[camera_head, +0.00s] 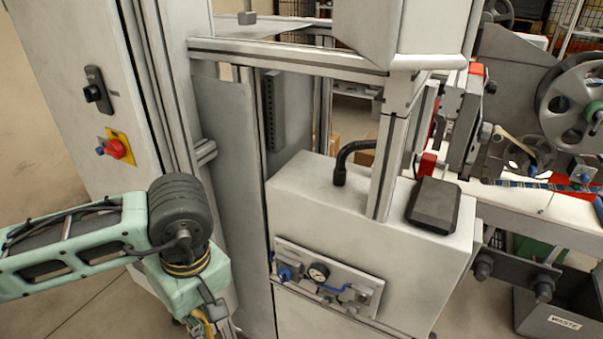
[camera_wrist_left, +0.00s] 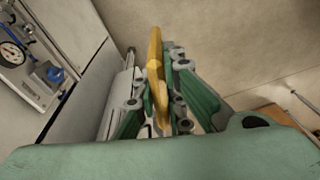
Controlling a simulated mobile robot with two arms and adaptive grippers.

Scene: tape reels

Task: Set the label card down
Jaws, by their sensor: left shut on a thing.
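My left gripper (camera_wrist_left: 158,88) is shut on a thin yellow-orange thing (camera_wrist_left: 154,50), which I take to be the label card. It is seen almost edge-on in the left wrist view, so its face and any print cannot be read. It sticks out beyond the green fingers and hangs over the pale floor, apart from the machine cabinet. In the head view my left arm comes in from the left, and its gripper is mostly cut off at the bottom edge. My right gripper is not in view.
A grey machine cabinet (camera_head: 318,207) with a gauge panel (camera_head: 328,279) stands right of my left arm. A black box (camera_head: 434,204) lies on its top. A tall cabinet (camera_head: 75,65) with a red knob (camera_head: 115,149) stands behind. A waste bin (camera_head: 563,317) is at lower right.

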